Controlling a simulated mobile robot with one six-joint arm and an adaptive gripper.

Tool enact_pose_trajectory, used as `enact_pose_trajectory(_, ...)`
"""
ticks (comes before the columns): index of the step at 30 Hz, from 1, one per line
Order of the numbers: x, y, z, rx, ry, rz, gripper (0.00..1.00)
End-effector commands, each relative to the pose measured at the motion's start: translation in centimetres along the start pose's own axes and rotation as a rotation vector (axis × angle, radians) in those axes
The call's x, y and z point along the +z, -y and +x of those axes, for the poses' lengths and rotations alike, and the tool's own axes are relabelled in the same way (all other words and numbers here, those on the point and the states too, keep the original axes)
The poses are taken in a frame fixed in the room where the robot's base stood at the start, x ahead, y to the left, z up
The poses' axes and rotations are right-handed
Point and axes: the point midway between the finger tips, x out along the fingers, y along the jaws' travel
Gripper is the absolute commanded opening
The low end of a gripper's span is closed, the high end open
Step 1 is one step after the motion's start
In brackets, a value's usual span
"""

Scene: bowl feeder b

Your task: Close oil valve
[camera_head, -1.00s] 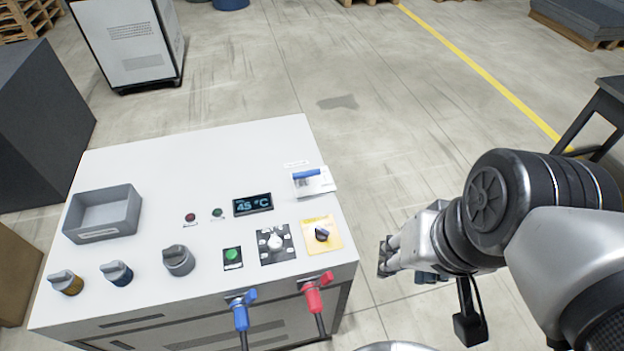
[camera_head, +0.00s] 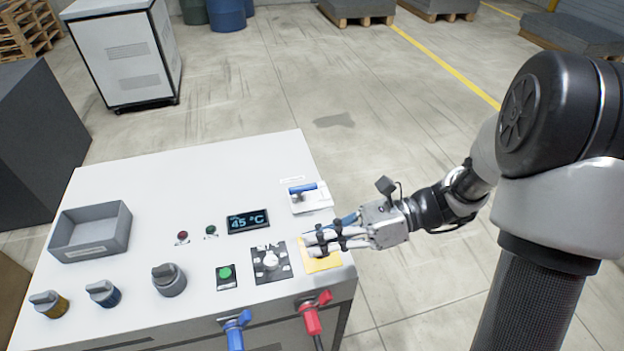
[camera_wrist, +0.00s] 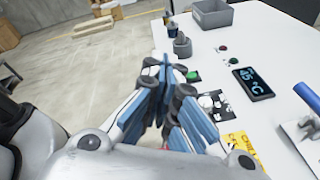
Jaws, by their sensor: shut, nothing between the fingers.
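Two valves with hoses sit on the front face of the white machine: one with a blue handle (camera_head: 236,325) and, to its right, one with a red handle (camera_head: 313,316). I cannot read which one is the oil valve. My gripper (camera_head: 311,241) is shut and empty over the yellow plate (camera_head: 322,262), hiding its black knob. It is above and behind the red valve. Its closed fingers (camera_wrist: 167,75) show in the wrist view.
The panel (camera_head: 180,205) carries a display (camera_head: 248,221), a green button (camera_head: 225,272), a selector (camera_head: 270,262), several grey knobs (camera_head: 168,279) and a grey tray (camera_head: 90,232). Floor is clear beyond it; a white cabinet (camera_head: 125,60) stands at the back left.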

Motion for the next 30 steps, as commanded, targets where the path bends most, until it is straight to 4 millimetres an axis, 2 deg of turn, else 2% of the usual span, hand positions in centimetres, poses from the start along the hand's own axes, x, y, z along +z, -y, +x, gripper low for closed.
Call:
enact_pose_trajectory(1,-0.6,1.5,-0.2,-0.008,0.073,0.081,0.0)
enact_pose_trajectory(5,-1.6,5.2,-1.0,-0.028,0.266,0.276,0.0)
enact_pose_trajectory(9,-3.6,9.2,-2.4,-0.046,0.476,0.472,0.0)
enact_pose_trajectory(15,-7.2,13.5,-4.5,-0.061,0.724,0.684,0.0)
enact_pose_trajectory(21,-9.1,15.2,-5.5,-0.068,0.835,0.767,0.0)
enact_pose_trajectory(30,-9.4,15.4,-5.7,-0.068,0.856,0.781,0.0)
